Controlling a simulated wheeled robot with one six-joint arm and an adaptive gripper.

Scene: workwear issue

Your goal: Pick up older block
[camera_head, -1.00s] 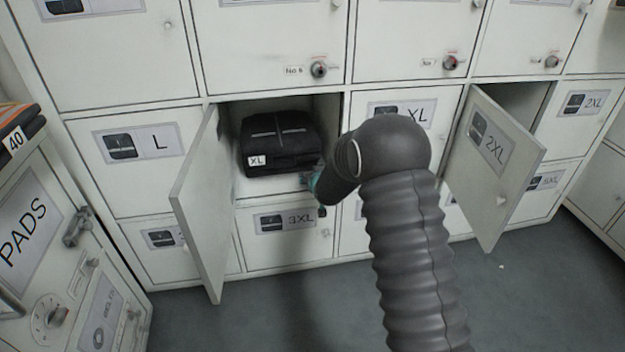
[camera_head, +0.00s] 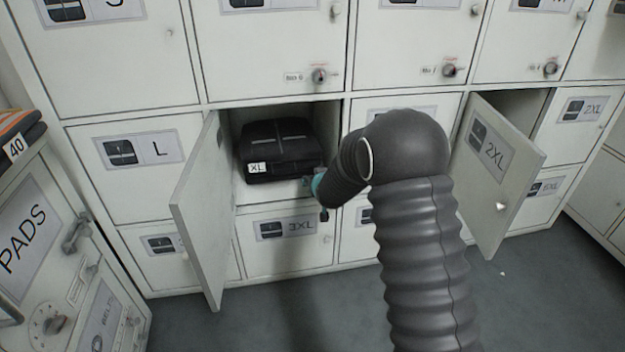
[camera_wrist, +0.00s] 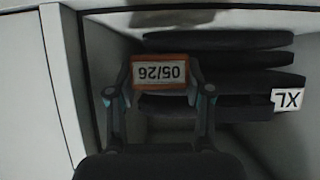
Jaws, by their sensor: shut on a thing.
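A black, layered block (camera_head: 280,150) with a white XL label lies in the open locker compartment in the head view. In the head view my gripper (camera_head: 317,188) is at the compartment's lower right opening, mostly hidden by my arm. No second block is clearly visible.
The compartment's open door (camera_head: 202,210) stands out at left. Another open door (camera_head: 492,165), marked 2XL, stands out at right. A PADS cabinet (camera_head: 35,225) is at far left. The grey floor in front (camera_head: 260,325) is clear.

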